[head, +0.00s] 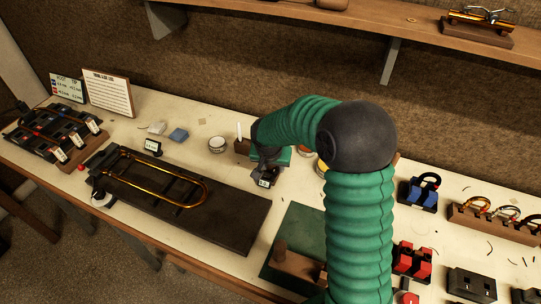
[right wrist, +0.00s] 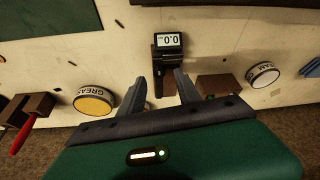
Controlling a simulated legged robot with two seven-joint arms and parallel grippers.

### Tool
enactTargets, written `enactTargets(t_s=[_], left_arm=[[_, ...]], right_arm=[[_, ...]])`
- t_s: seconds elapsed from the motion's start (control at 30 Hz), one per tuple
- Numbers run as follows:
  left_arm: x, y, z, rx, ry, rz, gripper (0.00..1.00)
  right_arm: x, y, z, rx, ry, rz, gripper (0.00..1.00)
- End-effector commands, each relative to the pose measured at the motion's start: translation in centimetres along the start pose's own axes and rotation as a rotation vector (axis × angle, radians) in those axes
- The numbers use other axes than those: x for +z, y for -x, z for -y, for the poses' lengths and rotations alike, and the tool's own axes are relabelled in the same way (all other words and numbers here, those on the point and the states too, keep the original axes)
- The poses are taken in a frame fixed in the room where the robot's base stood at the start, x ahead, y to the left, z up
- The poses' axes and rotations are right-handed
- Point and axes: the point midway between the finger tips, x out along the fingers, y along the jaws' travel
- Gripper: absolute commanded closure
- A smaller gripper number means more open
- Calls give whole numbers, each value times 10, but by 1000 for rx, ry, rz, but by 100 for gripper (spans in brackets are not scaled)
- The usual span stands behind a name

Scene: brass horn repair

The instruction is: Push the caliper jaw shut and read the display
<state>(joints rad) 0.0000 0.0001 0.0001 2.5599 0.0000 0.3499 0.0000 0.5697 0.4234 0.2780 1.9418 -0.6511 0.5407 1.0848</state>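The caliper (right wrist: 167,62) is a dark tool with a bright display (right wrist: 168,41). The digits look like 0.0, seen turned over in the right wrist view. In the head view its small display (head: 265,183) shows just below my right gripper (head: 262,150). In the right wrist view the two fingers of my right gripper (right wrist: 160,90) stand apart, with the caliper's dark lower part showing between them. I cannot tell whether a finger touches it. The caliper's jaws are not clear in either view. My left gripper is not in view.
A grease tin (right wrist: 95,101) and a white-lidded tin (right wrist: 263,75) flank the caliper. A dark board (head: 235,222) with a brass slide (head: 165,200) lies left. A green mat (head: 300,225), blue clamp (head: 420,194) and red clamp (head: 412,260) are near my right arm. A shelf (head: 400,28) overhangs the bench.

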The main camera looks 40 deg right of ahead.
Motion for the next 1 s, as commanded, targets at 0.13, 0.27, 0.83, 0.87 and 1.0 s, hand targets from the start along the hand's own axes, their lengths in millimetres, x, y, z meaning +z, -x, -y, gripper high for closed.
enactTargets(t_s=[0.13,0.27,0.83,0.87,1.0], left_arm=[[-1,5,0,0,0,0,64],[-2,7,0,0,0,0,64],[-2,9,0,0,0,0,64],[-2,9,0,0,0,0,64],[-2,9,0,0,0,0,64]], right_arm=[[-2,47,1,-2,0,-8,60],[-1,85,2,-2,0,-8,60],[1,140,2,1,1,-1,60],[1,140,2,1,1,-1,60],[1,140,2,0,1,-1,60]])
